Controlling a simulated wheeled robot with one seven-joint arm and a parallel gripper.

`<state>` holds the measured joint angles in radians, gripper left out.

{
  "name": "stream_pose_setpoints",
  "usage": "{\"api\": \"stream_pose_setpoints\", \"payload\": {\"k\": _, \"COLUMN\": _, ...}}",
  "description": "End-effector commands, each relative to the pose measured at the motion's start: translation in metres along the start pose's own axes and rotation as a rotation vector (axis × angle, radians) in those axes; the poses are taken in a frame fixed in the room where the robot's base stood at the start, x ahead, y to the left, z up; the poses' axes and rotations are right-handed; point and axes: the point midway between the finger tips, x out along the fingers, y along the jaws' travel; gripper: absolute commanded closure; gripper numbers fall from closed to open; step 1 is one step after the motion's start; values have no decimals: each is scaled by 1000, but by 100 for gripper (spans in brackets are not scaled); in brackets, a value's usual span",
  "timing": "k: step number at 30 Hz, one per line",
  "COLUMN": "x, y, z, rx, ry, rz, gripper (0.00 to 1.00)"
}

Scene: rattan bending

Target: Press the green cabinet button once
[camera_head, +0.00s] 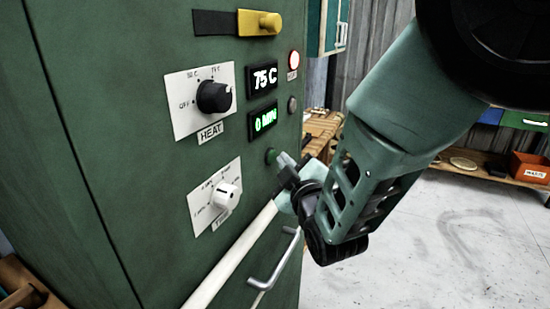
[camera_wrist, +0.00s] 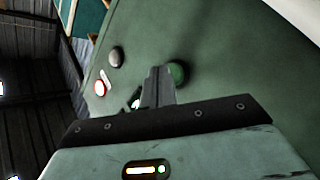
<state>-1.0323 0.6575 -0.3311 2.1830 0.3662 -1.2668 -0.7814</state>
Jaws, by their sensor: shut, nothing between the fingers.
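The green button (camera_head: 271,156) sits on the front of the green cabinet (camera_head: 120,150), below the display that reads 0 MIN. My gripper (camera_head: 284,160) is shut and empty, with its fingertips at the right side of the button in the head view. In the wrist view the green button (camera_wrist: 177,72) shows just right of my shut fingertips (camera_wrist: 158,70). The tips look very near the button; whether they touch it I cannot tell.
The cabinet also bears a black HEAT knob (camera_head: 213,96), a white timer knob (camera_head: 227,196), a 75 C display (camera_head: 262,78), a lit red lamp (camera_head: 294,61), a dark round button (camera_head: 292,104) and a yellow latch (camera_head: 262,22). A metal handle (camera_head: 275,262) juts out below. Open floor (camera_head: 450,240) lies right.

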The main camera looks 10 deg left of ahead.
Motion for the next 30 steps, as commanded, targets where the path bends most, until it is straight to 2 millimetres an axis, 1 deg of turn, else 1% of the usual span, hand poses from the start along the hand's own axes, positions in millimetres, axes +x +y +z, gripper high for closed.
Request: {"api": "stream_pose_setpoints", "payload": {"k": 30, "x": 5, "y": -4, "z": -4, "rx": -1, "ry": 0, "rz": -1, "gripper": 100}}
